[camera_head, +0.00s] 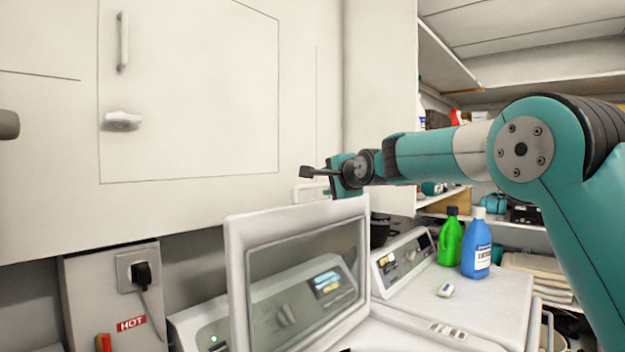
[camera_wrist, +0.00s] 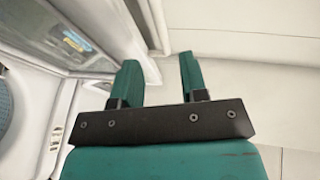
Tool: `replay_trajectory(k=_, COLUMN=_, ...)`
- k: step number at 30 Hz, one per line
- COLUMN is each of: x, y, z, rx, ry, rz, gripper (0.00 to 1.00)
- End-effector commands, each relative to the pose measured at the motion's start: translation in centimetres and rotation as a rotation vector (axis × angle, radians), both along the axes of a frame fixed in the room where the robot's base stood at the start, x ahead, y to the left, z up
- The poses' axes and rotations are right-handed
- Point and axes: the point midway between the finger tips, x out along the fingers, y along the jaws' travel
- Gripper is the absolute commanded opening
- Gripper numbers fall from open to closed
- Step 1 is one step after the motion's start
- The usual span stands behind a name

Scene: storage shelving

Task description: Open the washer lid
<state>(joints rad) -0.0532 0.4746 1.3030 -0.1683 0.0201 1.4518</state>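The washer lid (camera_head: 234,260), a white frame around a glass pane, stands raised and steeply tilted in the head view. The washer's control panel (camera_head: 325,284) with a lit display shows through the glass. My gripper (camera_head: 328,178) is above the lid's upper right corner, and its fingers are hard to make out there. In the wrist view, the two teal fingers of my gripper (camera_wrist: 160,72) are apart with nothing clearly held between them. The lid's glass and white frame (camera_wrist: 122,28) are left of the fingers. Whether a finger touches the lid cannot be told.
A second white machine (camera_head: 500,303) stands to the right, with a green bottle (camera_head: 450,238), a blue bottle (camera_head: 477,252) and a small white item (camera_head: 445,290) on top. White cabinets (camera_head: 190,90) hang close above the lid. A plug and socket (camera_head: 141,272) are at left.

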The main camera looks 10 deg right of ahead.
Motion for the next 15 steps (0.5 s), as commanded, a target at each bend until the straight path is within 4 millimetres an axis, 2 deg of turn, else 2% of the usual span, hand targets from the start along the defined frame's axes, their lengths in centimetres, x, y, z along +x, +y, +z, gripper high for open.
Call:
replay_trajectory(k=3, x=2.6, y=0.7, z=-0.1, rx=0.0, ry=0.003, rz=0.002, gripper=0.4)
replay_trajectory(k=9, x=6.2, y=1.6, z=-1.1, rx=-0.001, ry=0.003, rz=0.002, gripper=0.4)
replay_trajectory(k=15, x=8.5, y=2.0, z=-1.7, rx=-0.002, ry=0.002, rz=0.001, gripper=0.4)
